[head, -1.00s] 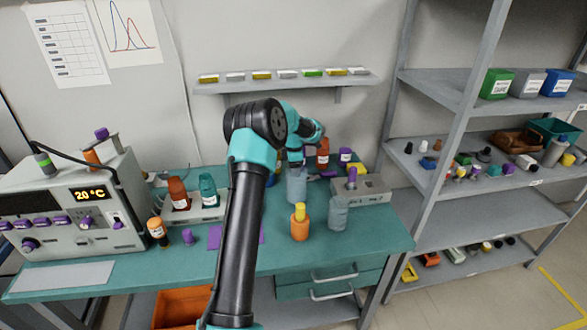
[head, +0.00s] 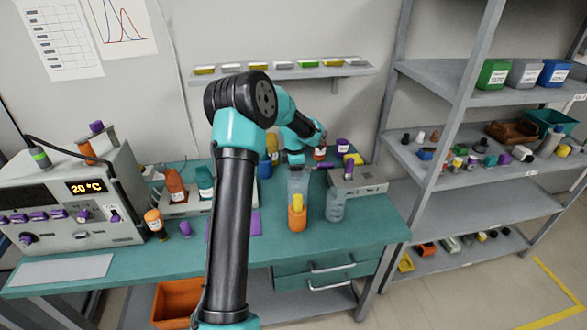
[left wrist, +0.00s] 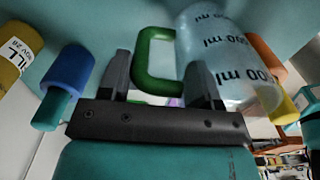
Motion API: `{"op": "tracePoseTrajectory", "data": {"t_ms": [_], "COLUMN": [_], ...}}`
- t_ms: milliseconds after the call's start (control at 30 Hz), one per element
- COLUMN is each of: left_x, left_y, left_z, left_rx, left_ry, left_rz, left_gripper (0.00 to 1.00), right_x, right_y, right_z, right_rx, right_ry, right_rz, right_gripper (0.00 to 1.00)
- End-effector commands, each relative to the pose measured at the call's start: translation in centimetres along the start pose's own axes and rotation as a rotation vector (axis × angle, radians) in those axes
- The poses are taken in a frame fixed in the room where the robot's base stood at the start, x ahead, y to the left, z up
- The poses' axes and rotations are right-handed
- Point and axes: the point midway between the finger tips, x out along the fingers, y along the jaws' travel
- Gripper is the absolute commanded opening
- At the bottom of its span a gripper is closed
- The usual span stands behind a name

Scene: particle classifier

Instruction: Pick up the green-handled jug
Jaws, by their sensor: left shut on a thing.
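The green-handled jug (left wrist: 228,62) is a clear vessel with dark ml marks. It fills the upper middle of the left wrist view, and its green handle (left wrist: 142,62) lies between my left fingers. My left gripper (left wrist: 163,80) is shut on this handle. In the head view the jug (head: 298,182) stands out as a pale clear shape over the bench, behind an orange bottle, and my left gripper (head: 297,158) is at its top. The handle is hidden there. I cannot tell whether the jug touches the bench. My right gripper is not in view.
The orange bottle with a yellow cap (head: 297,216) is close in front of the jug. A second clear vessel (head: 334,206) stands to its right. A grey block (head: 367,187) is behind that. A purple mat (head: 250,222) lies at left. Bench front right is clear.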

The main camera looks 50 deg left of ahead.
Motion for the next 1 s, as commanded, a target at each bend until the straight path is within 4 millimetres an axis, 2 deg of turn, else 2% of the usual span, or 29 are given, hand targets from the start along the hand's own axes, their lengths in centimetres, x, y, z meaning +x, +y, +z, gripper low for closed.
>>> {"op": "tracePoseTrajectory", "data": {"t_ms": [1000], "left_x": [-9.1], "left_y": [0.2], "left_z": [0.0], "left_rx": [0.000], "left_ry": [-0.001], "left_rz": [0.005], "left_gripper": [0.06], "right_x": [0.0], "right_y": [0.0], "right_z": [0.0], "right_rx": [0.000], "right_ry": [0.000], "right_rz": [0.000], "right_gripper": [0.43]}}
